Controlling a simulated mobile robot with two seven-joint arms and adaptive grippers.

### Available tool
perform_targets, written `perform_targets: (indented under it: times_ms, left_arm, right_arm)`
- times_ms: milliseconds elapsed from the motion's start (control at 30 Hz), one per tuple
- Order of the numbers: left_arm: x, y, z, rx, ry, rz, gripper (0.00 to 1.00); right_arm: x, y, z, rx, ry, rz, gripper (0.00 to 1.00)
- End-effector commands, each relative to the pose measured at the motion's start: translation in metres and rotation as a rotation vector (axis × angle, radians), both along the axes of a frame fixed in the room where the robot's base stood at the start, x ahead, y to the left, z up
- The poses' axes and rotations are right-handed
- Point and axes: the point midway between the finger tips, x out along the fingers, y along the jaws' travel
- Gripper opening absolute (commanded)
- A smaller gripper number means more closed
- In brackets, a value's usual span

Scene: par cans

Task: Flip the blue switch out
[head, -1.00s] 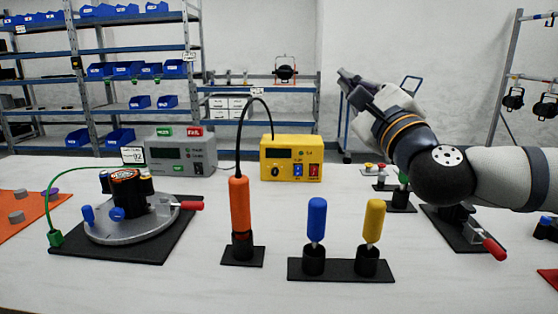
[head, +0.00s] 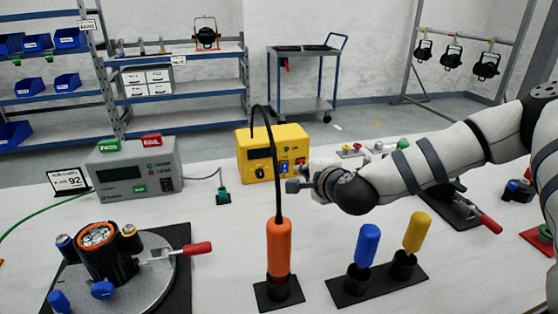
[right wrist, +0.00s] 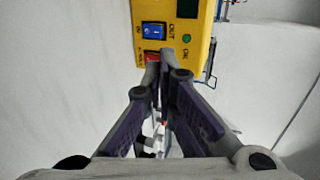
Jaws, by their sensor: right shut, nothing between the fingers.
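The yellow box (head: 262,139) stands on the table with the blue switch (head: 284,168) low on its front, beside a red switch (head: 300,166). In the right wrist view the blue switch (right wrist: 153,31) sits between the printed words IN and OUT; I cannot tell which way it is tipped. My right gripper (head: 292,186) is just in front of the box, shut and empty. In the right wrist view its fingertips (right wrist: 165,57) are beside the red switch (right wrist: 152,57), short of the blue one. My left gripper is not in view.
An orange tool (head: 279,248) stands upright in front of the box, its black cable arching over it. Blue (head: 367,244) and yellow (head: 417,231) handled tools stand to its right. A grey meter box (head: 135,172) is to the left. The table between meter and orange tool is mostly clear.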

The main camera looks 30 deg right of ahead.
Motion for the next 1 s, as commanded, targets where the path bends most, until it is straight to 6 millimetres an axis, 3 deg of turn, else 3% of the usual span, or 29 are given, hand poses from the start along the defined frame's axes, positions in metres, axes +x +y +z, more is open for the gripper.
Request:
perform_targets:
  times_ms: [500, 667, 800, 1000]
  left_arm:
    - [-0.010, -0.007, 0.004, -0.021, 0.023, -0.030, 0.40]
    - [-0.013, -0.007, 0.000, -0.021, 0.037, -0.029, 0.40]
    - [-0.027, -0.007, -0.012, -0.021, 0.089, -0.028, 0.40]
    - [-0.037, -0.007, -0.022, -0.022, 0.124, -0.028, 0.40]
  right_arm:
    - [-0.003, -0.005, -0.010, -0.016, 0.029, -0.004, 0.00]
    - [0.018, -0.010, -0.022, -0.019, 0.032, -0.004, 0.00]
    - [0.044, -0.017, -0.041, -0.017, 0.040, -0.005, 0.00]
    - [0.073, -0.023, -0.050, -0.017, 0.036, -0.003, 0.00]
